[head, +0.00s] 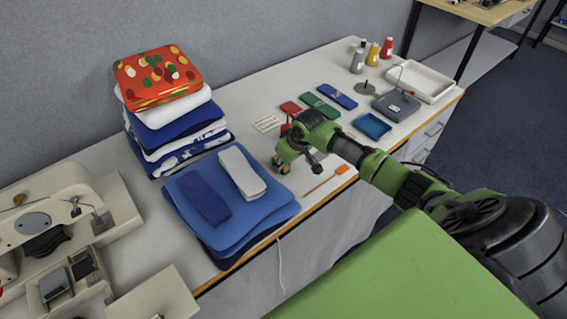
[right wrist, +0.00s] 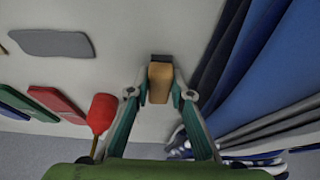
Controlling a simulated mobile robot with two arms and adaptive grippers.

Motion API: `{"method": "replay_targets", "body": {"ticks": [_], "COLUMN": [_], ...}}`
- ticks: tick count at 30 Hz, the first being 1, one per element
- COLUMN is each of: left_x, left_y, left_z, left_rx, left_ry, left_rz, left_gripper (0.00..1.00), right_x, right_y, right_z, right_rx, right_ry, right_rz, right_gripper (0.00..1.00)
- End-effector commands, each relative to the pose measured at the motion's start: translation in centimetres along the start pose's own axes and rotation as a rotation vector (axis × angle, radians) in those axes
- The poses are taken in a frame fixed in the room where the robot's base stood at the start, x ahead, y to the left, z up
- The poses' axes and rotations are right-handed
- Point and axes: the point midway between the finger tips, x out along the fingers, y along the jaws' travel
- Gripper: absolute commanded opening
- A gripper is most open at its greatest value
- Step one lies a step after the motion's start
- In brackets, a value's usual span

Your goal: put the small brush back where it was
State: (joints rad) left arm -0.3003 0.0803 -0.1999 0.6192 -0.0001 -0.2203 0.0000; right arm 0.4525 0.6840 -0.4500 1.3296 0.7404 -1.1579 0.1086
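The small brush (right wrist: 160,84) looks like a small tan wooden block with a dark end in the right wrist view. It sits between the two fingertips of my right gripper (right wrist: 160,92), which close in on both its sides. In the head view my right gripper (head: 283,166) is low over the table, just right of the blue folded cloth stack; a bit of tan shows at its tips. I cannot tell whether the brush touches the table. My left gripper is not in view.
A blue cloth stack (head: 240,227) stands close beside the gripper, and a taller fabric pile (head: 180,115) behind it. An orange-handled tool (head: 327,180) lies near the front edge.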

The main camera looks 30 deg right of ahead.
Motion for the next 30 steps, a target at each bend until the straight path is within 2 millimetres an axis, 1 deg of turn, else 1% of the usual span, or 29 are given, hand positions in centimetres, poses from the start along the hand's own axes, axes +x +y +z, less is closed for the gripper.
{"method": "replay_targets", "body": {"ticks": [1, 2, 11, 16, 20, 30], "left_x": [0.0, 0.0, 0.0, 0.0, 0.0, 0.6], "left_y": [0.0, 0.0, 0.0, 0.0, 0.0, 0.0], "left_z": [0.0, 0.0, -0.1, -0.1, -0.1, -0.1], "left_rx": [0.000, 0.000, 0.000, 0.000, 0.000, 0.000], "left_ry": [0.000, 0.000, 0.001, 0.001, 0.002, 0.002], "left_rz": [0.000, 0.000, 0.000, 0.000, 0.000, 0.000], "left_gripper": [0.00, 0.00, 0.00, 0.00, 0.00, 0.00], "right_x": [0.0, 0.0, 0.0, -0.9, -2.7, -9.5], "right_y": [0.0, 0.0, 0.0, 0.1, 0.1, 0.0], "right_z": [0.0, 0.0, 0.0, -0.2, -0.2, -0.1], "right_rx": [0.000, 0.000, 0.000, -0.001, -0.002, -0.002], "right_ry": [0.000, 0.000, 0.000, 0.001, 0.002, 0.002], "right_rz": [0.000, 0.000, 0.000, 0.001, 0.002, 0.001], "right_gripper": [0.31, 0.37, 0.37, 0.37, 0.37, 0.37]}}
